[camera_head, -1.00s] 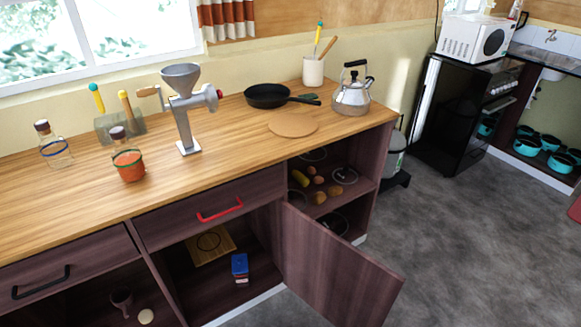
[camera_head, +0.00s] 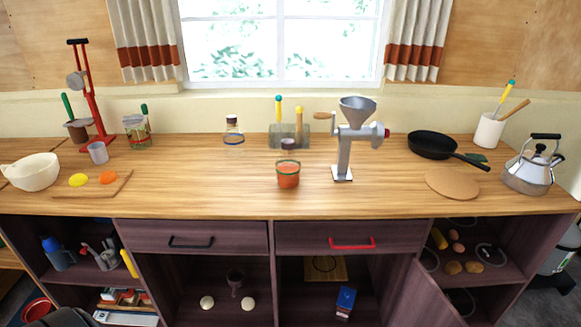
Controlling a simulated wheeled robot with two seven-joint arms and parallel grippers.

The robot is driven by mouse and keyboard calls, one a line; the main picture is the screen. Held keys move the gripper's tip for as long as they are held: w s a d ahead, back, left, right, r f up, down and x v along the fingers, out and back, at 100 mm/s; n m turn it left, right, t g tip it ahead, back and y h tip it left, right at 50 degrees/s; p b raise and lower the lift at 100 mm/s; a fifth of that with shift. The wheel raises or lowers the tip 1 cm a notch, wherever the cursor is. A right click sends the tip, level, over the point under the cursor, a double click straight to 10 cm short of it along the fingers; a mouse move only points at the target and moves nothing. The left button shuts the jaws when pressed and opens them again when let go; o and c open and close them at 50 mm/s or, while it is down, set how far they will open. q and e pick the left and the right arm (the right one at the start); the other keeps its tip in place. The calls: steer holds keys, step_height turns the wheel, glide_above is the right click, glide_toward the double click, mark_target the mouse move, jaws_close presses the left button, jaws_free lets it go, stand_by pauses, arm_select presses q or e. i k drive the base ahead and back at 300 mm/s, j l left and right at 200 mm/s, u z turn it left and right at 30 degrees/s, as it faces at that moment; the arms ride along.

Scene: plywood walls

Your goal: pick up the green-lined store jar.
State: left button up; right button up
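A glass jar with orange contents, a dark stopper and a green band around its upper part (camera_head: 288,176) stands upright on the wooden counter (camera_head: 225,190), near its middle. Neither of my grippers is in view.
A metal grinder (camera_head: 344,145) stands right of the orange-filled jar, and a grey holder (camera_head: 289,135) is behind it. A board (camera_head: 95,189) and white bowl (camera_head: 32,172) are left; a pan (camera_head: 433,145) and kettle (camera_head: 528,174) are right. A cupboard door (camera_head: 435,295) hangs open below.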

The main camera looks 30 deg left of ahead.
mark_target(288, 165)
steer(key=i+l+u, duration=0.1)
steer(key=i+u, duration=0.15)
steer(key=i, duration=0.2)
steer(key=i+l+u, duration=0.2)
steer(key=i, duration=0.3)
